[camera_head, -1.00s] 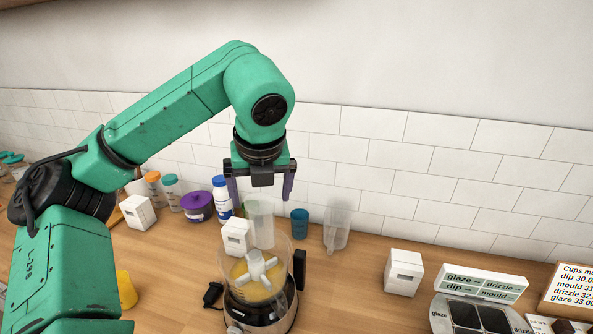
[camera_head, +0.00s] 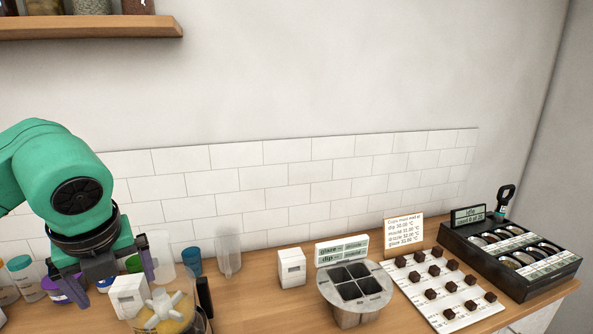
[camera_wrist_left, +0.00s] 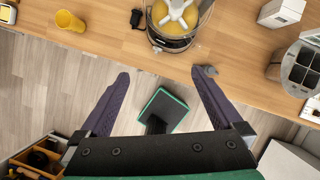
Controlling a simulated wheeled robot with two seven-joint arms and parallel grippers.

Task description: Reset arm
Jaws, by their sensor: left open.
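My left arm comes in at the left of the head view. Its gripper (camera_head: 113,277) points down with its two dark purple fingers spread apart and nothing between them. In the wrist view the same gripper (camera_wrist_left: 135,78) is open and empty, with the floor and the counter's front edge behind it. The blender (camera_head: 168,312) with yellow contents stands near the gripper in the head view, and it also shows at the top of the wrist view (camera_wrist_left: 172,42). My right gripper is not in view.
A wooden counter (camera_head: 256,300) runs along the tiled wall. It holds a white box (camera_head: 292,268), a four-part pot (camera_head: 355,312), a white board (camera_head: 462,312) with dark cubes, and a black tray unit (camera_head: 482,262). A shelf (camera_head: 90,27) hangs upper left.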

